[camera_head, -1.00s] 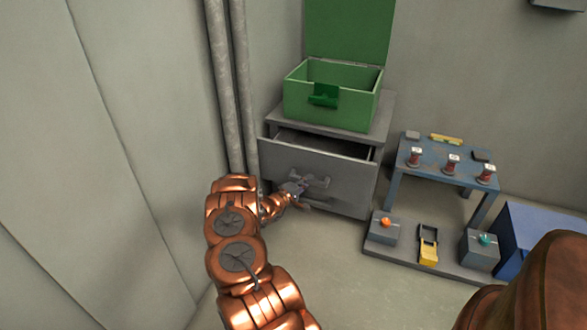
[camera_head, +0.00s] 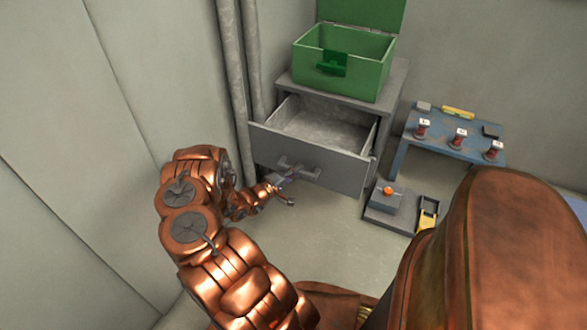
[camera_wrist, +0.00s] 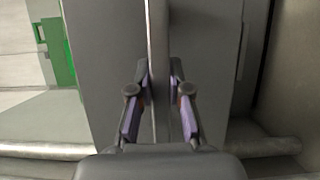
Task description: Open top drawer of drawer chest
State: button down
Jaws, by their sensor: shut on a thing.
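The grey drawer chest (camera_head: 392,92) stands against the wall with an open green box on top. Its top drawer (camera_head: 325,165) is pulled well out, and its empty-looking grey inside shows from above. The drawer's handle (camera_head: 298,168) is on the front panel. My gripper (camera_head: 284,183) is at the left part of the handle, shut on it. In the wrist view my gripper's two fingers (camera_wrist: 160,92) press on both sides of the handle bar (camera_wrist: 159,45). The handle's far side is partly hidden by the fingers.
The green box (camera_head: 345,65) has its lid up. A blue table (camera_head: 440,145) with several red spools stands to the right. A low grey platform (camera_head: 385,215) with an orange-knobbed block is on the floor. Grey pipes (camera_head: 232,90) run down the left wall.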

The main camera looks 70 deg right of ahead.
jog(key=shift+w, duration=0.1)
jog(key=c, duration=1.1)
grip_release()
jog(key=shift+a, duration=0.1)
jog(key=v, duration=1.1)
jog(key=shift+w+a, duration=0.15)
jog(key=shift+a, duration=0.25)
